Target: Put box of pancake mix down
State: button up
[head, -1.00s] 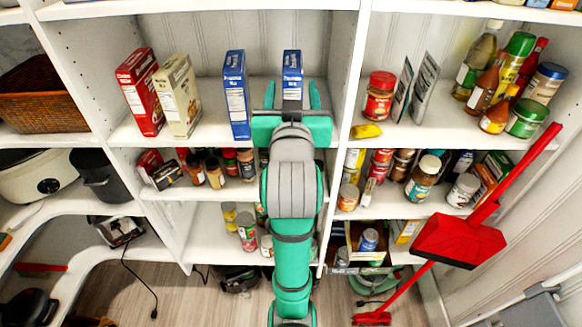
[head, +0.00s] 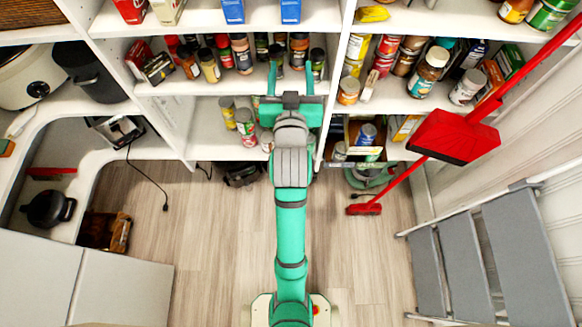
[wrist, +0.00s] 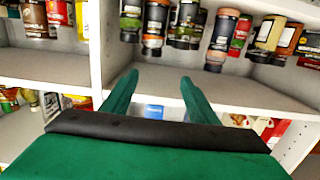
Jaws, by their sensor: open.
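Two blue boxes stand on the upper shelf at the top of the head view, cut off by the picture edge: a left one (head: 233,11) and a right one (head: 290,11). The right one is where my gripper was earlier and is likely the pancake mix; its label is too small to read. My gripper (head: 290,76) is open and empty, well below that box, in front of the spice shelf. In the wrist view my gripper (wrist: 158,80) shows two spread fingers with nothing held between them.
Several spice jars (head: 241,54) stand on the shelf near my fingers. A red box (head: 130,9) and a cream box (head: 166,10) share the upper shelf. Cans (head: 246,127) stand lower down.

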jog(key=s+f+g, duration=0.1)
jog(key=s+f, duration=1.6)
jog(key=s, duration=0.1)
jog(key=s+f, duration=0.2)
jog(key=s, duration=1.8)
jog(key=shift+s+f+g, duration=0.35)
jog(key=shift+g, duration=0.05)
jog(key=shift+w, duration=0.1)
jog(key=shift+d, duration=0.15)
jog(key=shift+s, duration=0.2)
